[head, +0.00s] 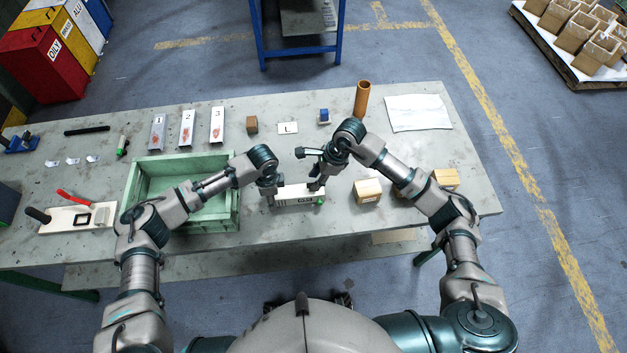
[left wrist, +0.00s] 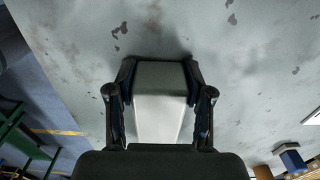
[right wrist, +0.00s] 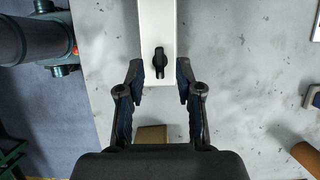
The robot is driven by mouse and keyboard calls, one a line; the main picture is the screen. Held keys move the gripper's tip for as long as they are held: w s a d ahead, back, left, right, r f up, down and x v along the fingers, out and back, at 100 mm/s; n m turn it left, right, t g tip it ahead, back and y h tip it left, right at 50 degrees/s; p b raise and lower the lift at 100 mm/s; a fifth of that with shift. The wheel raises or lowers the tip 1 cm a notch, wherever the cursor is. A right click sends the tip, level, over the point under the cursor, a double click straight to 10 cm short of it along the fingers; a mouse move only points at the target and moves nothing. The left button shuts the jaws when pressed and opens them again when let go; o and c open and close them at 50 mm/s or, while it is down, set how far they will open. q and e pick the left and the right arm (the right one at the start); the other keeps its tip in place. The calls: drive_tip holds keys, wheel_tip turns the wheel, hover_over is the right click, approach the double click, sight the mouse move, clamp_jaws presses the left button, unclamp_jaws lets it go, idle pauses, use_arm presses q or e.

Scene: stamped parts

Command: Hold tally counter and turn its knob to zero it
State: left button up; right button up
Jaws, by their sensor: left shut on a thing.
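The tally counter (head: 296,198) is a long pale box lying on the grey table, with dark markings on its front and a green spot near its right end. My left gripper (head: 270,188) is shut on its left end; the left wrist view shows the counter body (left wrist: 160,100) between the fingers. My right gripper (head: 316,184) is at the right end. In the right wrist view, its open fingers (right wrist: 160,72) stand apart on either side of the counter (right wrist: 157,20) and its black knob (right wrist: 158,62). The knob is hidden in the head view.
A green tray (head: 182,160) stands left of the counter. Cardboard boxes (head: 367,190) stand to the right, partly under my right arm. Numbered plates (head: 187,128), a brown tube (head: 362,98) and a white sheet (head: 418,112) are farther back.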

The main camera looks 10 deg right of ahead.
drive_tip(key=shift+x, duration=1.15)
drive_tip(key=shift+c, duration=0.2)
clamp_jaws()
